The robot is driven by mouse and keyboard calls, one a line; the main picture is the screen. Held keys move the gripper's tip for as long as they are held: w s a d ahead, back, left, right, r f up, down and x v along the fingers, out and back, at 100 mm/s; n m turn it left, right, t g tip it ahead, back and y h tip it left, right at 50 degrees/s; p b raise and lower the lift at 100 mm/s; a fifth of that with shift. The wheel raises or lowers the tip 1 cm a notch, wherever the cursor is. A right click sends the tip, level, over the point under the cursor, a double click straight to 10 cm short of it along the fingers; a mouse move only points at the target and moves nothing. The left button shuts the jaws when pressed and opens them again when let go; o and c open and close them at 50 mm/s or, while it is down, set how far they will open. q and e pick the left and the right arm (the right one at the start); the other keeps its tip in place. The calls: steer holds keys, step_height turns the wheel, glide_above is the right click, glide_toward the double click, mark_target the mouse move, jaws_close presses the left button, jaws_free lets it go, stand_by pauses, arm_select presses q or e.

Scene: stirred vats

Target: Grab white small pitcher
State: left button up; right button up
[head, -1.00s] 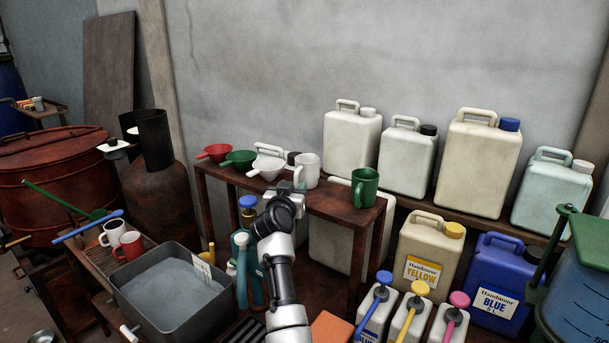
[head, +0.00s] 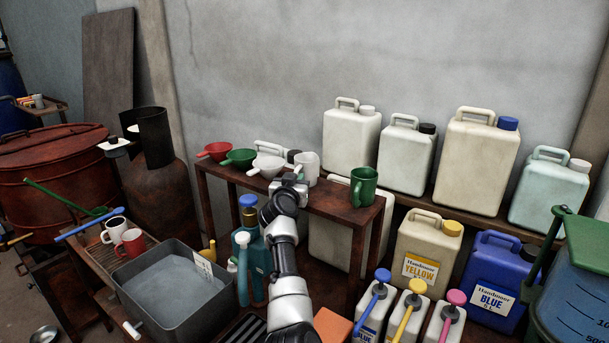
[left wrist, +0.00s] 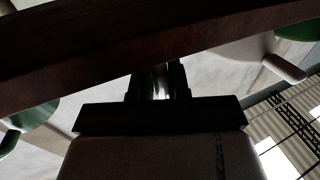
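The white small pitcher (head: 310,163) stands upright on the brown wooden table (head: 335,211), between a white funnel (head: 267,166) and a green mug (head: 364,186). My left gripper (head: 292,182) is at the table's front edge, just in front of and below the pitcher, overlapping its lower left in the head view. In the left wrist view its dark fingers (left wrist: 160,79) show beneath the brown table edge, with a bright grey strip between them. Whether they are apart or touch the pitcher is unclear. My right gripper is out of view.
Red (head: 215,151) and green (head: 239,158) funnels line the table's left. A dark-capped container stands behind the pitcher. Large canisters (head: 350,138) fill the shelf behind.

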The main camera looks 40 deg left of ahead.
mark_target(299, 162)
arm_select(q)
jaws_close()
steer(key=shift+r, duration=0.2)
steer(key=shift+r, duration=0.8)
step_height(299, 162, up, 2)
steer(key=shift+b, duration=0.45)
steer(key=d+r+b, duration=0.2)
steer(key=d+r, duration=0.5)
steer(key=d, duration=0.4)
steer(key=shift+s+d, duration=0.25)
steer(key=shift+s, duration=0.2)
